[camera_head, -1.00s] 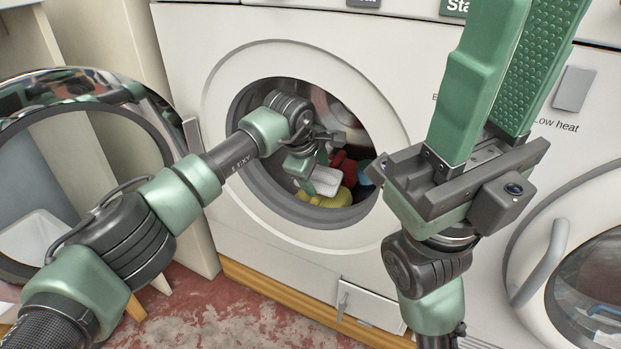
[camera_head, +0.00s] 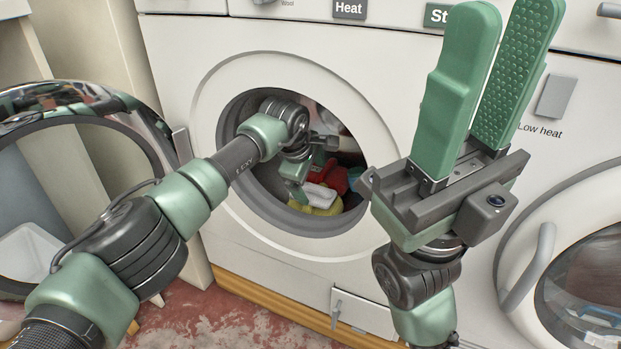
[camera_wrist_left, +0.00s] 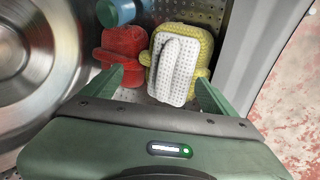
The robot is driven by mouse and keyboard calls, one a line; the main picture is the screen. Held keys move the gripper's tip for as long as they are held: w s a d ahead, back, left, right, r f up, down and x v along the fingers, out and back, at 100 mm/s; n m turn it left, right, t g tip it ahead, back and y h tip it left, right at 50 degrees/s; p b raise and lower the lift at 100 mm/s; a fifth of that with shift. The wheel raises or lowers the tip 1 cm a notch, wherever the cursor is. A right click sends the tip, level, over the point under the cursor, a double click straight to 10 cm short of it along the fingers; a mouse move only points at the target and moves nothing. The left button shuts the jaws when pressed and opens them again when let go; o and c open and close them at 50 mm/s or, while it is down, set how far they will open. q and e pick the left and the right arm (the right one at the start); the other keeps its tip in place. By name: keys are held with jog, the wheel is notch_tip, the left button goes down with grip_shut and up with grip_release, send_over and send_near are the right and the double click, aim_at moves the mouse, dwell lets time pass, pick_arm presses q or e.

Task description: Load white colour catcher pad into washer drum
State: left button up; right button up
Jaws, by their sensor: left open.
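The white colour catcher pad (camera_head: 320,196) is inside the washer drum (camera_head: 250,178), near the bottom. My left arm reaches through the round door opening. My left gripper (camera_wrist_left: 160,84) is open, its two green fingers apart on either side of the pad's near end. In the head view my left gripper (camera_head: 308,186) is partly hidden by its own wrist. My right gripper (camera_head: 487,75) is outside, in front of the machine, pointing up, open and empty.
A red item (camera_wrist_left: 122,47) and a blue item (camera_wrist_left: 116,12) lie beside the pad in the drum. The washer's round door (camera_head: 75,120) stands open at left. Another machine with a closed glass door (camera_head: 590,290) is at right.

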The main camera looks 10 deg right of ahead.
pick_arm(q)
jog(key=shift+s+a+f, duration=0.1)
jog(key=shift+s+a, duration=0.45)
jog(key=shift+s, duration=0.05)
jog(key=s+a+b, duration=0.2)
jog(key=s+a, duration=0.6)
jog(key=s, duration=0.4)
jog(key=s+a+b, duration=0.2)
jog(key=s+a, duration=0.7)
jog(key=s, duration=0.3)
jog(key=shift+a, duration=0.1)
